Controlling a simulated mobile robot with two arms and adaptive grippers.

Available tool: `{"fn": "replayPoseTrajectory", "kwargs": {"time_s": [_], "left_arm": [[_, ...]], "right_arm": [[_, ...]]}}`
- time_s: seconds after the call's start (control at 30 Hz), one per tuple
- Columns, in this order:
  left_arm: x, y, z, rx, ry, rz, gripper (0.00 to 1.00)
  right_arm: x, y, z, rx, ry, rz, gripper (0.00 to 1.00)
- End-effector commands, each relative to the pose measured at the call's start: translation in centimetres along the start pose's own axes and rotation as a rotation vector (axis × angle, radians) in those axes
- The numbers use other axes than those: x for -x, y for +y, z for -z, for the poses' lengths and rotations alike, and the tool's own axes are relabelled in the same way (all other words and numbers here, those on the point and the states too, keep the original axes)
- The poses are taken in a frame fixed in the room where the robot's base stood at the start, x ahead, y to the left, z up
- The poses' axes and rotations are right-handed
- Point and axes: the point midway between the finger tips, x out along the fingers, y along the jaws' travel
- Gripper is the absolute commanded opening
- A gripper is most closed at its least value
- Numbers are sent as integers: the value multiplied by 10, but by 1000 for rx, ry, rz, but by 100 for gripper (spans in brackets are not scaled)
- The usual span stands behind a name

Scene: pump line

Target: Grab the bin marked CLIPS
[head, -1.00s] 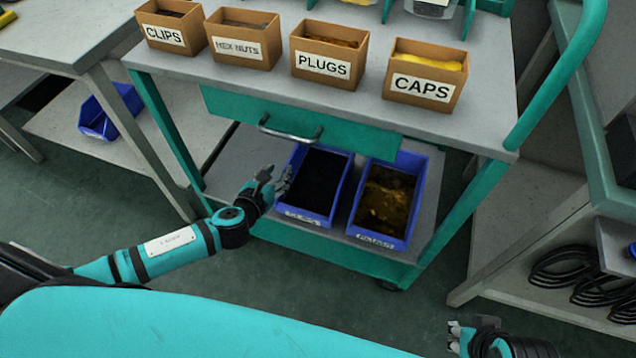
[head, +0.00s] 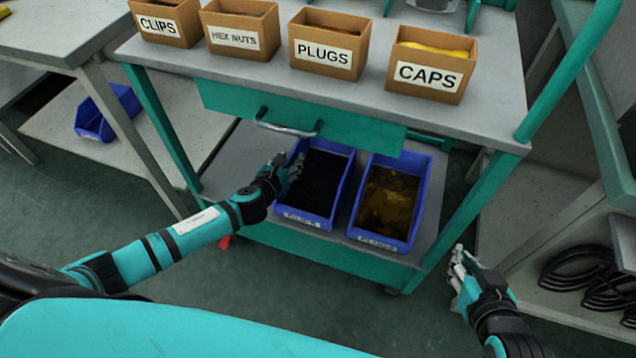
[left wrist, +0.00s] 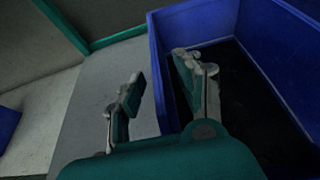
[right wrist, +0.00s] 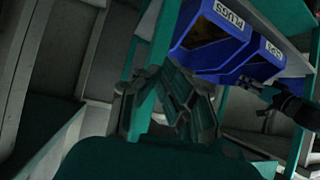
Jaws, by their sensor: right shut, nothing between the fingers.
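An open cardboard bin marked CLIPS (head: 158,27) stands at the far left of the cart's upper deck. On the cart's lower shelf is a blue bin with dark contents (head: 309,218); its label is too small to read surely. My left gripper (head: 291,168) is at this blue bin's left side, open and empty. In the left wrist view its spread fingers (left wrist: 158,80) are close to the bin's left wall (left wrist: 166,75); contact cannot be told. My right gripper (head: 457,262) is shut and empty, right of the cart; its fingers also show in the right wrist view (right wrist: 158,90).
Cardboard bins marked HEX NUTS (head: 234,39), PLUGS (head: 323,54) and CAPS (head: 426,75) share the upper deck. A second blue bin (head: 381,240), marked PLUGS, stands right of the first. The drawer handle (head: 287,127) juts out above. Side benches flank the cart.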

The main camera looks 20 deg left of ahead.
Motion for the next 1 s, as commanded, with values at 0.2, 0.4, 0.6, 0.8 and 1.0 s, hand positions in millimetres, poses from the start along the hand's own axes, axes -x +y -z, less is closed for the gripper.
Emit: {"fn": "replayPoseTrajectory", "kwargs": {"time_s": [0.2, 0.4, 0.6, 0.8, 1.0], "left_arm": [[-13, 0, 0, 0, 1, 0, 36], [-13, 0, 0, 0, 1, 0, 36], [-13, 0, 0, 0, 1, 0, 16], [-13, 0, 0, 0, 1, 0, 0], [-13, 0, 0, 0, 1, 1, 0]], "right_arm": [[-3, -3, 22, 1, 118, 8, 0], [-3, -4, 24, 1, 125, 8, 0], [-3, -4, 24, 1, 124, 8, 0], [-3, -4, 24, 1, 123, 8, 0], [-3, -4, 23, 1, 123, 8, 0]]}}
